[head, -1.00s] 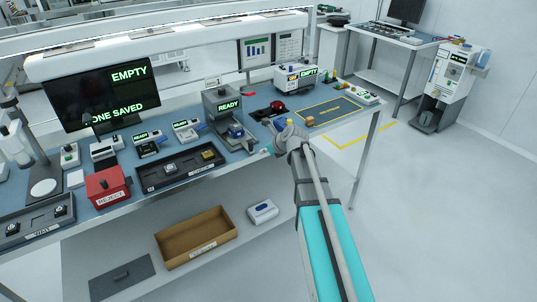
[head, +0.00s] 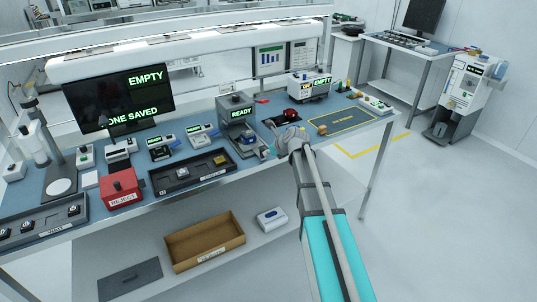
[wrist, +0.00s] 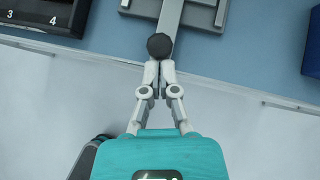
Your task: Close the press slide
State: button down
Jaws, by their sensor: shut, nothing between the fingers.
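The grey press (head: 238,122) stands on the blue bench with a green READY display. Its slide sticks out at the front as a grey bar (wrist: 170,15) ending in a round black knob (wrist: 160,45) in the wrist view. My gripper (wrist: 156,68) is shut and empty. Its fingertips are right at the front side of the knob, touching or nearly so; I cannot tell which. In the head view my gripper (head: 270,151) is at the bench's front edge, just right of the press. My wrist partly hides that area, and the knob is hard to make out there.
A black numbered tray (head: 193,173) lies left of the press, with a red REJECT box (head: 121,189) further left.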

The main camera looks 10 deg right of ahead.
aim_at(252, 140)
jog(key=w+a, duration=0.1)
jog(key=w, duration=0.2)
jog(key=w+a, duration=0.1)
jog(key=w, duration=0.3)
jog(key=w+a, duration=0.1)
jog(key=w, duration=0.2)
jog(key=shift+w+a, duration=0.15)
jog(key=shift+w, duration=0.05)
jog(key=shift+s, duration=0.25)
jog(key=shift+s+d+f, duration=0.1)
jog(key=shift+s+d, duration=0.35)
jog(key=shift+s, duration=0.35)
jog(key=shift+s+d+f, duration=0.1)
jog(key=shift+s+d, duration=0.6)
jog(key=shift+s, duration=0.3)
jog(key=p+v, duration=0.6)
jog(key=v, duration=0.4)
jog(key=shift+p, duration=0.3)
jog(key=shift+a, duration=0.1)
